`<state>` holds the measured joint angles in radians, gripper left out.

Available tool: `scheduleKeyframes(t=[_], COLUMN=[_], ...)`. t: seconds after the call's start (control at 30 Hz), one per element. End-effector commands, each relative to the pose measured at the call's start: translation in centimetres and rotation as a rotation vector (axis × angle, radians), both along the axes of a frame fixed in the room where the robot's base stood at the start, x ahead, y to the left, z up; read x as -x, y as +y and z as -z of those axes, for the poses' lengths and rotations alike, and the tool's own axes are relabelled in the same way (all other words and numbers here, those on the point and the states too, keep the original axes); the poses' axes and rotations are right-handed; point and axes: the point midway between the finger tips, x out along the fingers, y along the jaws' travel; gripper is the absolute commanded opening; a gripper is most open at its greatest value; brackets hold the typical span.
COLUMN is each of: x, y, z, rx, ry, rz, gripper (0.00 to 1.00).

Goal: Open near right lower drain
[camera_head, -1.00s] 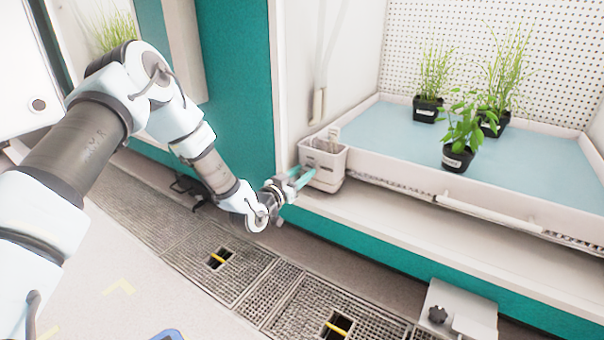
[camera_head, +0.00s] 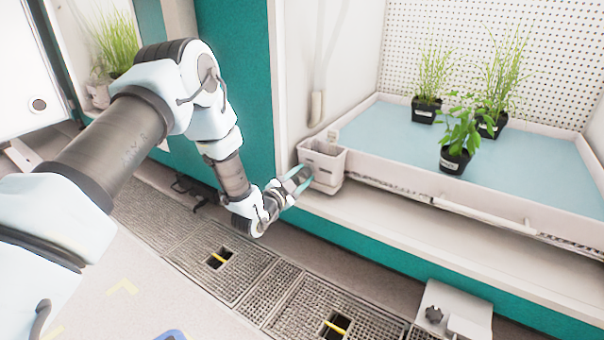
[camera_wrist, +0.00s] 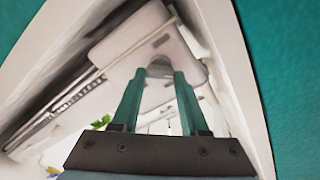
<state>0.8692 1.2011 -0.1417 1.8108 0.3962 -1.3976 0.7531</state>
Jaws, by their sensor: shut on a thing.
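My gripper (camera_head: 300,180) has its teal fingers at the front left side of a small white box (camera_head: 323,167) at the near left corner of the growth tray. In the wrist view my gripper (camera_wrist: 160,80) is closed around a small grey rounded part (camera_wrist: 160,67), which looks like a drain fitting. It sits against the box's pale face (camera_wrist: 135,45), which has a dark slot. The fingers stand apart by the part's width. In the head view the fingers hide this part, and I cannot tell how far it is turned.
The tray (camera_head: 390,170) holds several potted plants (camera_head: 455,150) on a blue mat. A teal wall (camera_head: 232,90) stands left of the box. Floor grates (camera_head: 290,285) with square openings lie below. A grey box with a black knob (camera_head: 433,314) stands at the lower right.

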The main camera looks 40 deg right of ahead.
Motion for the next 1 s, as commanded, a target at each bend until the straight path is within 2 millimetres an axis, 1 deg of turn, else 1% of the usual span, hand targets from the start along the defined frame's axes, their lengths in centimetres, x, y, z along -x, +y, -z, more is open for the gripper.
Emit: scheduleKeyframes(t=[0.6,0.8,1.0], x=[0.29,0.29,0.27], y=[-0.1,-0.09,-0.08], z=[0.17,0.29,0.36], rx=[-0.146,-0.185,-0.211], ry=[-0.559,-0.702,-0.803], rz=[0.003,0.002,0.002], gripper=[0.0,0.0,0.0])
